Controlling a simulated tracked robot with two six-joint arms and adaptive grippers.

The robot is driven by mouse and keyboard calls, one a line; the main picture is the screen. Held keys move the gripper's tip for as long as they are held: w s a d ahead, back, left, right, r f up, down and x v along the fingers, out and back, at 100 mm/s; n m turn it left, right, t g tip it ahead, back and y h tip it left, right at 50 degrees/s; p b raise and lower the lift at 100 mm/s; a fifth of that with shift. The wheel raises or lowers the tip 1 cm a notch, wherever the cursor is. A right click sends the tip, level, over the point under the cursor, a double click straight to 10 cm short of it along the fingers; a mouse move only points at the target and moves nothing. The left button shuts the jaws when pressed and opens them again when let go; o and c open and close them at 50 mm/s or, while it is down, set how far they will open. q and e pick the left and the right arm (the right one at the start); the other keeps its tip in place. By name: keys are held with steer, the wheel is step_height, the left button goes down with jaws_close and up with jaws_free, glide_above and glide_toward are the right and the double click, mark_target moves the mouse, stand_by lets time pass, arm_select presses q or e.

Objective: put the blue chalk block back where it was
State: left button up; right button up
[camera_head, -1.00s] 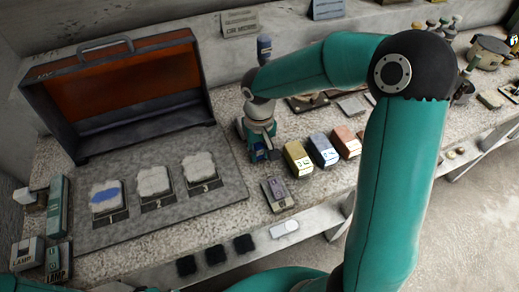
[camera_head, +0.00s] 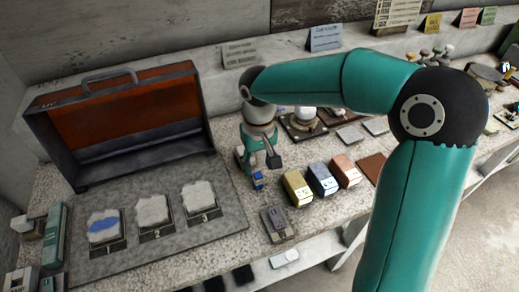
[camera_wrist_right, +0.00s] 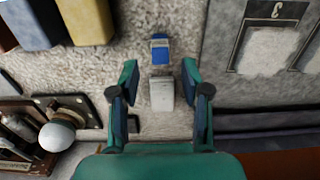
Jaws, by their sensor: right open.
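The blue chalk block (camera_head: 322,178) stands on the stone counter between a yellow block (camera_head: 298,188) and an orange block (camera_head: 345,170). It also shows at the top left of the right wrist view (camera_wrist_right: 35,22). My right gripper (camera_head: 258,168) is left of this row, low over the counter, with its fingers spread. In the right wrist view the open fingers (camera_wrist_right: 161,90) stand either side of a small pale block (camera_wrist_right: 162,94), apart from it. A small blue piece with a grey end (camera_wrist_right: 160,52) lies just beyond the fingertips. My left gripper is out of view.
A grey board (camera_head: 150,245) with three numbered plaster tiles lies left of the gripper, before an open case (camera_head: 120,120). A grey device (camera_head: 277,222) lies near the front edge. A brown square (camera_head: 371,168) lies right of the orange block.

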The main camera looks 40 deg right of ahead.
mark_target(259, 175)
steer(key=shift+r, duration=2.35)
